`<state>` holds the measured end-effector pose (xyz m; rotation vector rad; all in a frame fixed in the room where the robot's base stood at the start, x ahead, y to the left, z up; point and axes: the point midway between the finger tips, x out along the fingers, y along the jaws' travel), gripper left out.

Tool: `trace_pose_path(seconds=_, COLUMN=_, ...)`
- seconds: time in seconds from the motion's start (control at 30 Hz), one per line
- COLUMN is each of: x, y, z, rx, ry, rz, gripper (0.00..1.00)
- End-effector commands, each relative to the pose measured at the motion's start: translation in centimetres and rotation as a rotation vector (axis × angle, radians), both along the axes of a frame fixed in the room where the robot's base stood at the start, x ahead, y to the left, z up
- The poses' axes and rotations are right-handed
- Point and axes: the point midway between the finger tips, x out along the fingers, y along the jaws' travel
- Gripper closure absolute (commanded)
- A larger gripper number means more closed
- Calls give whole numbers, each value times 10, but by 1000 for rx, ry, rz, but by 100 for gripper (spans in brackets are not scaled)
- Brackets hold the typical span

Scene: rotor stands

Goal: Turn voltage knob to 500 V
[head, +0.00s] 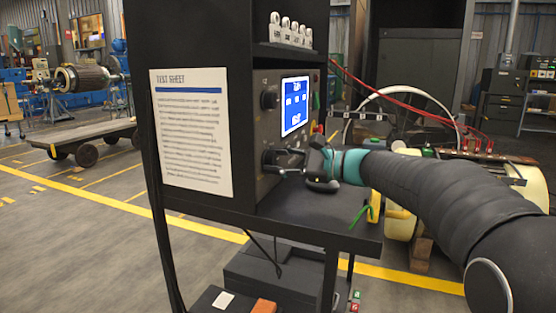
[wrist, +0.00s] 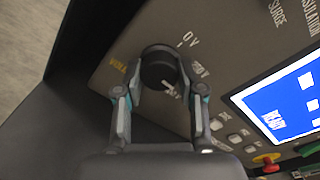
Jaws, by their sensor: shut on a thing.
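The voltage knob (wrist: 158,65) is a round black dial on the grey panel in the wrist view. A light pointer mark shows at its lower right. A "0 V" label (wrist: 189,40) lies at its upper right, with another white label (wrist: 199,69) to its right that I cannot read surely. My gripper (wrist: 160,78) has one finger on each side of the knob and is shut on it. In the head view my gripper (head: 276,164) is at the lower part of the tester's panel, and its fingers mostly hide the knob.
The blue-lit screen (head: 295,105) is above my gripper, with a second black knob (head: 269,98) to its left. A red button (wrist: 267,160) and small white-marked buttons lie right of my gripper. A black shelf (head: 330,215) extends below my arm. Red cables (head: 400,108) hang behind.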

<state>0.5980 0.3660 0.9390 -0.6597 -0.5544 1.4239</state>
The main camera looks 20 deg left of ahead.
Motion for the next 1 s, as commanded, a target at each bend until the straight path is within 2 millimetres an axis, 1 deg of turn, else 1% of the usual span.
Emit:
trace_pose_path(seconds=0.27, x=0, y=0, z=-1, rx=0, ry=0, rz=0, gripper=96)
trace_pose_path(seconds=0.3, x=0, y=0, z=-1, rx=-1, ry=0, rz=-1, gripper=59)
trace_pose_path(seconds=0.4, x=0, y=0, z=-1, rx=0, ry=0, rz=0, gripper=36)
trace_pose_path(seconds=0.67, x=0, y=0, z=0, rx=0, ry=-1, rz=0, gripper=36)
trace_pose_path(seconds=0.77, x=0, y=-3, z=0, rx=0, ry=-1, rz=0, gripper=36)
trace_pose_path(seconds=0.87, x=0, y=-12, z=0, rx=-1, ry=0, rz=-1, gripper=36)
trace_pose_path(seconds=0.97, x=-1, y=-28, z=1, rx=-1, ry=-1, rz=-2, gripper=36)
trace_pose_path(seconds=1.0, x=-2, y=-36, z=2, rx=-1, ry=-1, rz=-3, gripper=36)
